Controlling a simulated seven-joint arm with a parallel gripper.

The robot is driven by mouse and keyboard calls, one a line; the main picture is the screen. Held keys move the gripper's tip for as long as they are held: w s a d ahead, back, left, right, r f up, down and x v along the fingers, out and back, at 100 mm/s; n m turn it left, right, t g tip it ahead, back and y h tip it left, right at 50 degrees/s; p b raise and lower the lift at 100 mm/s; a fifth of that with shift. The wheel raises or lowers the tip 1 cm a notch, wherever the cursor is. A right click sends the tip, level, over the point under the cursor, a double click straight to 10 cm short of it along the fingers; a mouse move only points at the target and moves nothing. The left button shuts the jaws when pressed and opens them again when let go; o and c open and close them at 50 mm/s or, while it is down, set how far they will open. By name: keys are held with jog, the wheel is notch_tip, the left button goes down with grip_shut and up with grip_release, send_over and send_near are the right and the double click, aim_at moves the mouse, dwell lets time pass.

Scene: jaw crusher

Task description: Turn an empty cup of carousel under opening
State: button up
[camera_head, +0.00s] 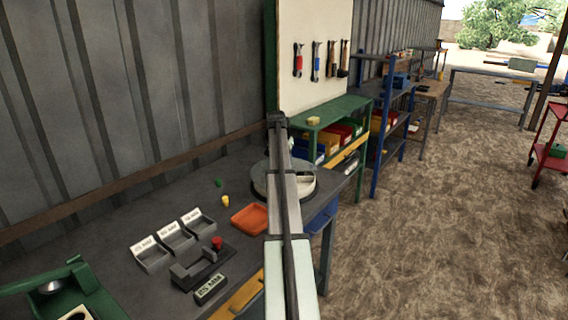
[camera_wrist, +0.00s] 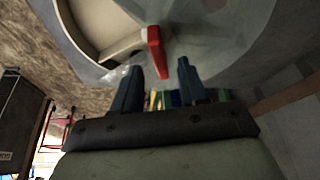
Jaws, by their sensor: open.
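The carousel (camera_head: 259,184) is a round grey drum on the bench, partly hidden behind my arm in the head view. A pale open section shows at its right side. In the wrist view the carousel's grey top (camera_wrist: 225,22) fills the upper part, with a cream-coloured open compartment (camera_wrist: 85,22) at upper left. A red tab (camera_wrist: 155,50) stands out on it. My gripper (camera_wrist: 158,68) is open, its two blue fingers on either side of the tab's lower end in the picture. I cannot tell whether they touch it. My arm hides the gripper in the head view.
An orange tray (camera_head: 250,219), small yellow (camera_head: 225,201) and green (camera_head: 218,183) pieces, and several labelled grey bins (camera_head: 176,239) lie left of my arm. A green machine (camera_head: 70,290) stands at lower left. A green shelf (camera_head: 335,112) with coloured bins stands behind the carousel.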

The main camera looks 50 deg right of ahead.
jog(key=v, duration=1)
jog(key=shift+r, duration=0.15)
dwell(0.6)
